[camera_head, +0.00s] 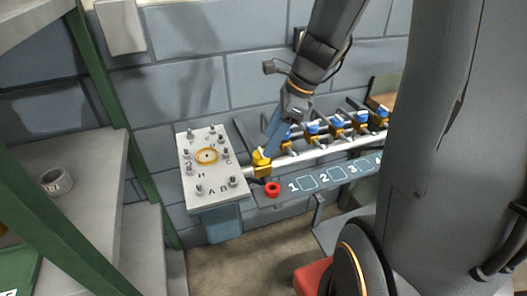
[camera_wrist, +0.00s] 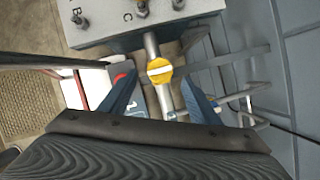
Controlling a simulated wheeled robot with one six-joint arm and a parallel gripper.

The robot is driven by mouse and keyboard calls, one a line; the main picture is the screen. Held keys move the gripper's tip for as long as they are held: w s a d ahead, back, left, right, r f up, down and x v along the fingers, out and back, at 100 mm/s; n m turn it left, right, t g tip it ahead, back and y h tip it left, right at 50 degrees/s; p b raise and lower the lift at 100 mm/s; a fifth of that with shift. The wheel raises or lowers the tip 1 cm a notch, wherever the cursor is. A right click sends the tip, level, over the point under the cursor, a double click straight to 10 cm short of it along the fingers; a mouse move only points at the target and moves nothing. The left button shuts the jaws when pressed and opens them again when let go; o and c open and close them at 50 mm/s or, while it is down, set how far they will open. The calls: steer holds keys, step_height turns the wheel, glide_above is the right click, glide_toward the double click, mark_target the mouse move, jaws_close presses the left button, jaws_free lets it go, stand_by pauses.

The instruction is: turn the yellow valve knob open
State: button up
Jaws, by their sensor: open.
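The yellow valve knob (camera_head: 261,158) sits on the left end of the white pipe, beside the grey lettered plate. In the wrist view the knob (camera_wrist: 159,71) is round, with a pale bar running across the pipe's line. My gripper (camera_head: 270,146) reaches down to the knob with its blue fingers. In the wrist view my gripper (camera_wrist: 157,80) is open, one finger on each side of the knob, with gaps visible between them. I cannot tell how far above or around the knob the fingertips are.
The lettered plate (camera_head: 198,172) with several upright studs stands left of the knob. A red ring (camera_head: 272,189) lies on the numbered panel (camera_head: 312,184) in front. Several blue-topped valves (camera_head: 337,122) line the pipe to the right. A block wall (camera_head: 175,95) is behind.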

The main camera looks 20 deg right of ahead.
mark_target(261, 157)
steer(key=x, duration=0.5)
